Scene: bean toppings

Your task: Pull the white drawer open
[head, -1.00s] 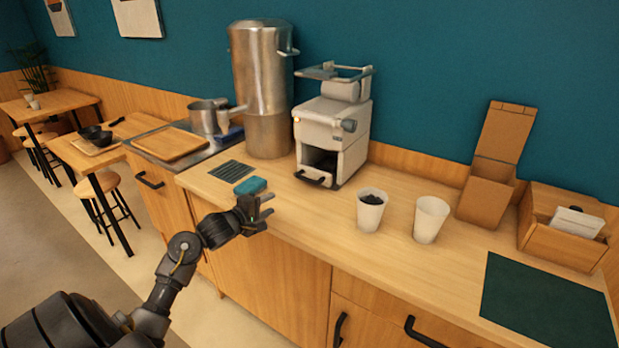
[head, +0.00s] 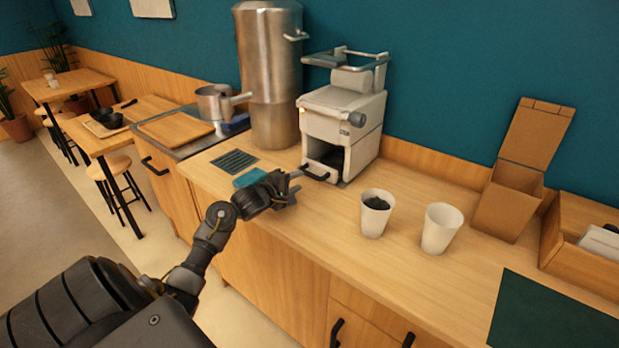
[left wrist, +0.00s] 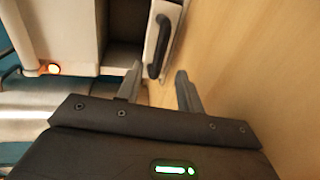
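The white machine (head: 345,110) stands on the counter with a dark opening low in its front. The white drawer's black handle (head: 316,173) is at the bottom of that front. In the left wrist view the handle (left wrist: 157,46) sits on the drawer's white front panel (left wrist: 173,14), beside the dark recess. My left gripper (head: 296,184) is open and empty, just in front of and left of the handle. In the left wrist view its two fingers (left wrist: 158,82) are spread, with the handle ahead between them; I see no clear contact. My right gripper is out of view.
A cup with dark contents (head: 375,215) and an empty-looking white cup (head: 440,230) stand right of the machine. A teal sponge-like block (head: 249,177) lies by my left gripper. A tall metal urn (head: 270,80) stands behind. The counter between the gripper and the cups is clear.

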